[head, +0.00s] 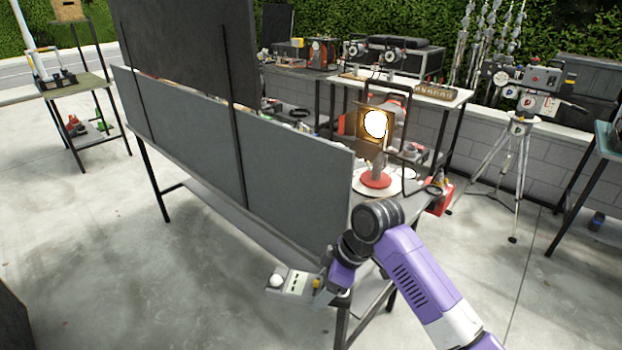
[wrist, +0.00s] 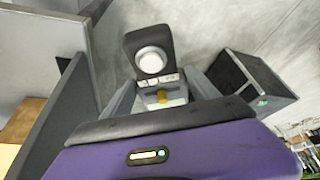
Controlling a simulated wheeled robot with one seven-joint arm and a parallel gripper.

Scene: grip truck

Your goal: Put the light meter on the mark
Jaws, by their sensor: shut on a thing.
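The light meter (head: 292,281) is a small pale grey unit with a white dome at one end. My gripper (head: 318,289) is shut on it and holds it in the air, outside the grey panel of the long table. In the wrist view the light meter (wrist: 152,58) shows its dark head and white dome beyond my gripper (wrist: 163,92), with a yellow part between the fingers. I cannot make out the mark in either view; the panel hides much of the tabletop.
The grey panel (head: 295,165) runs along the table's near side, with a taller dark board (head: 185,45) above it. Concrete floor (head: 110,240) is open at left. A tripod (head: 518,150) stands at right.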

